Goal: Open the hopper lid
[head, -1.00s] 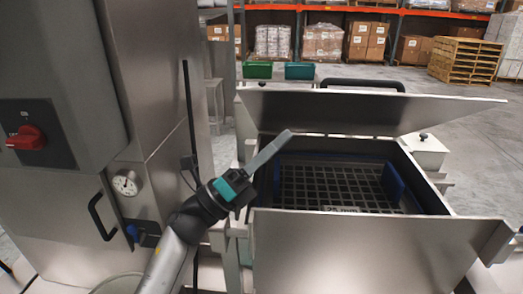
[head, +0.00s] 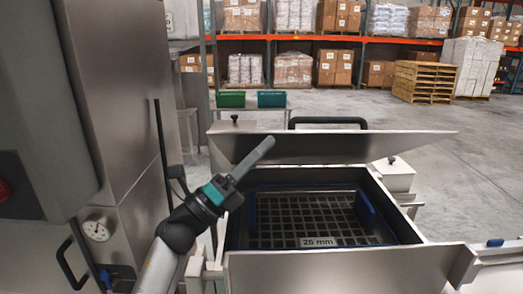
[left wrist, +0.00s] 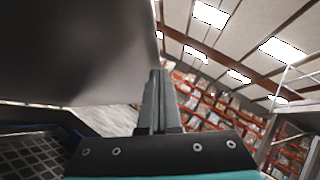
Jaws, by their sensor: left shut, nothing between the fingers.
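The hopper lid (head: 330,147) is a wide steel panel. It stands raised and tilted at the back of the hopper (head: 345,268), with a dark bar handle (head: 328,122) showing behind its top edge. The hopper mouth is uncovered, and a dark grid (head: 300,215) marked 25 mm lies inside. My left gripper (head: 268,142) is shut and empty, pointing up at the lid's left end. In the left wrist view the closed fingers (left wrist: 157,78) are close to the lid's dark face (left wrist: 75,50); I cannot tell whether they touch. My right gripper is not in view.
A tall steel cabinet (head: 125,90) with a gauge and a black handle stands close on the left of my arm. Green bins (head: 231,99) stand on a table behind. Pallet racks and wooden pallets (head: 425,80) are farther back, with clear floor between.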

